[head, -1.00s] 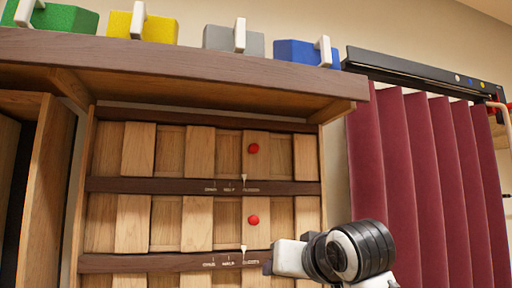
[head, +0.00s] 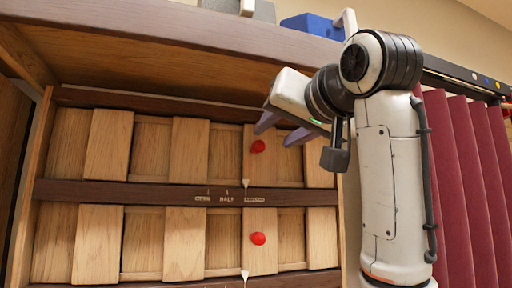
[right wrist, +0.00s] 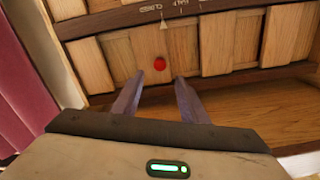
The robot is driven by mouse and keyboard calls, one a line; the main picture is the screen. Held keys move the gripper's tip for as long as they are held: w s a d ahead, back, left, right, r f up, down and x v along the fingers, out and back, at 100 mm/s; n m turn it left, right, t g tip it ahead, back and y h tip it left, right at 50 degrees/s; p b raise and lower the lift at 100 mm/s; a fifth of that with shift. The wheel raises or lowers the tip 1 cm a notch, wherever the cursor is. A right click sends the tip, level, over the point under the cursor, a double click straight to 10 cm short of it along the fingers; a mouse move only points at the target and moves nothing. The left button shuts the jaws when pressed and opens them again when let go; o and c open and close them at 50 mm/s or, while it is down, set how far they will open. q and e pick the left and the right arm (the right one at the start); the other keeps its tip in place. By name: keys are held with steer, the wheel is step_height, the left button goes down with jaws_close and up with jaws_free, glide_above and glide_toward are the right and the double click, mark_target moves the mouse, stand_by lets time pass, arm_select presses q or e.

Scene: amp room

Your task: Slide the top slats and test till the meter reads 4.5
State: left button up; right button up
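The top row of wooden slats (head: 190,150) has a red knob (head: 258,146) on its right part. Its white pointer (head: 245,183) stands near the CLOSED end of the OPEN–HALF–CLOSED scale (head: 227,198). My right gripper (head: 276,130) is open and empty, its fingers just above and right of the top knob. In the right wrist view, which is turned over, the red knob (right wrist: 159,63) shows just beyond and between the spread fingertips (right wrist: 158,82). Contact is not visible. My left gripper and any meter are not in view.
A second slat row (head: 165,243) with its own red knob (head: 258,238) lies below. A wooden ledge (head: 150,40) overhangs the slats, bearing a blue block (head: 310,25). Red curtains (head: 470,160) hang at the right.

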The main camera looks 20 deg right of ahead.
mark_target(261, 144)
steer(key=w+p, duration=0.1)
steer(key=w, duration=0.3)
steer(key=shift+w+r+p, duration=0.1)
steer(key=shift+r+p, duration=0.1)
steer(key=shift+p, duration=0.15)
steer(key=w+p, duration=0.1)
steer(key=w, duration=0.3)
steer(key=shift+a+f, duration=0.1)
steer(key=shift+f, duration=0.05)
steer(key=shift+w, duration=0.25)
steer(key=shift+c, duration=0.2)
jaws_close()
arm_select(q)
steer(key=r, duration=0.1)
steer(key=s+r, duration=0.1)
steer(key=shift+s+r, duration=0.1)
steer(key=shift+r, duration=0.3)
arm_select(e)
steer(key=shift+s, duration=0.1)
